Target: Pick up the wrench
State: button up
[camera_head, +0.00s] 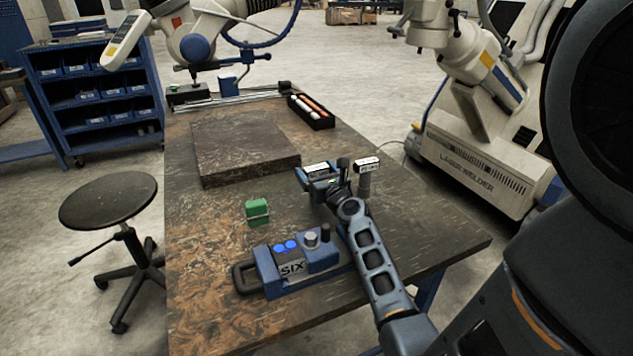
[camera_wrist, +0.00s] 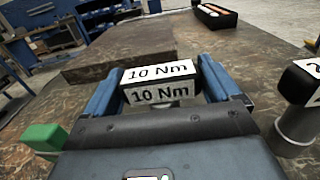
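The wrench shows as a white block with black edges marked "10 Nm" (camera_wrist: 160,83) on a short grey stem, most of it hidden by my gripper. It also shows as a white label in the head view (camera_head: 316,167). My gripper (camera_wrist: 160,75) has its two blue fingers wide apart, one on each side of the block. The fingers lie close to the block's ends, and I cannot tell whether they touch it. In the head view my gripper (camera_head: 318,178) is low over the middle of the table.
A second labelled block on a grey cylinder (camera_head: 366,180) stands close on the right. A raised dark slab (camera_head: 240,150) and a black tray (camera_head: 325,121) lie farther back.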

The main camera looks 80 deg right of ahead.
jog(key=c, duration=0.6)
jog(key=shift+r, duration=0.1)
